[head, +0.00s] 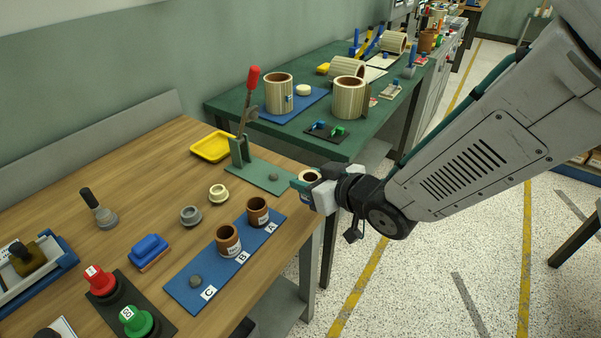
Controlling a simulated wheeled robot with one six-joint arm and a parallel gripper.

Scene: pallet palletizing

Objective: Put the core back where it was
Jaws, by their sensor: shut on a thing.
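My gripper (305,186) is at the middle of the head view, off the right edge of the wooden bench. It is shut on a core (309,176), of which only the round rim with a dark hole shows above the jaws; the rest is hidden. A blue board (178,291) on the bench has places marked A, B and C. A brown core (257,210) stands upright at A. Another brown core (228,240) with a white label stands at B. At C there is only a short grey peg (196,281).
A green lever press (240,150) with a red handle stands behind the board. A cream ring (218,193), a grey ring (190,215) and a blue block (148,248) lie left of the board. A green table (225,104) with large ribbed cylinders stands beyond.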

